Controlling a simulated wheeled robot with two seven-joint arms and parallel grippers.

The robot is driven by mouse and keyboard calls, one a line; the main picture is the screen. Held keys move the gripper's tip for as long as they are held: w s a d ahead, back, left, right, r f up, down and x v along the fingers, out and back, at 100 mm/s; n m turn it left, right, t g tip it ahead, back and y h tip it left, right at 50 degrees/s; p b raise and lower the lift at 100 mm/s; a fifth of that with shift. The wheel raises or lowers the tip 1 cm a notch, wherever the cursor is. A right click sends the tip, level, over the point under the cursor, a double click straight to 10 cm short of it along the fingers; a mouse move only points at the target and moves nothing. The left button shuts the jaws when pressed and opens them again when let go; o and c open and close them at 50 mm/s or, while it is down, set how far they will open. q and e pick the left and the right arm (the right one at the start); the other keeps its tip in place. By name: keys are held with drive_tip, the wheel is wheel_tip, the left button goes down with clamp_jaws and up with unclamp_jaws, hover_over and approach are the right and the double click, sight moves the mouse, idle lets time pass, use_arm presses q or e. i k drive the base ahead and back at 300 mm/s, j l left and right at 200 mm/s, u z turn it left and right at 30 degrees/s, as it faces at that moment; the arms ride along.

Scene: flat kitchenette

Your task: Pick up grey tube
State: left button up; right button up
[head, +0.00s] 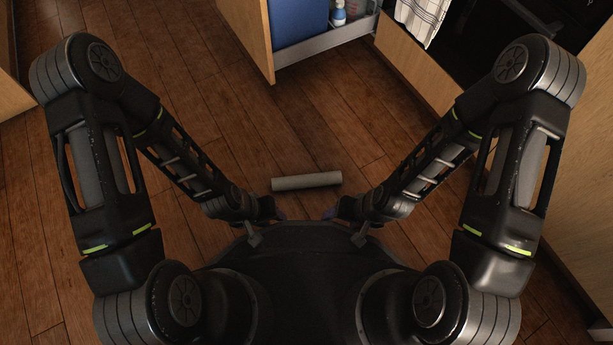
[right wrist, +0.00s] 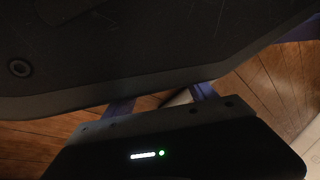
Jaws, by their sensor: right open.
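The grey tube (head: 307,181) lies on its side on the wooden floor in the head view, just ahead of my base. My left gripper (head: 279,214) is at the front edge of my base, a little nearer than the tube's left end and apart from it; its jaws are too small to read. My right gripper (head: 329,213) is nearer than the tube's right end and also apart from it. In the right wrist view the two purple fingers of the right gripper (right wrist: 163,99) stand apart, open, partly hidden by my own body. A pale sliver shows between them, too little to identify.
An open drawer (head: 326,42) with a blue bin (head: 298,20) and bottles (head: 338,13) stands out at the top. A striped towel (head: 421,18) hangs from the dark oven front at the upper right. Wooden cabinets line the right. The floor around the tube is clear.

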sight(312, 180)
drive_tip(key=z, duration=2.6)
drive_tip(key=k+j, duration=0.85)
drive_tip(key=k, duration=0.25)
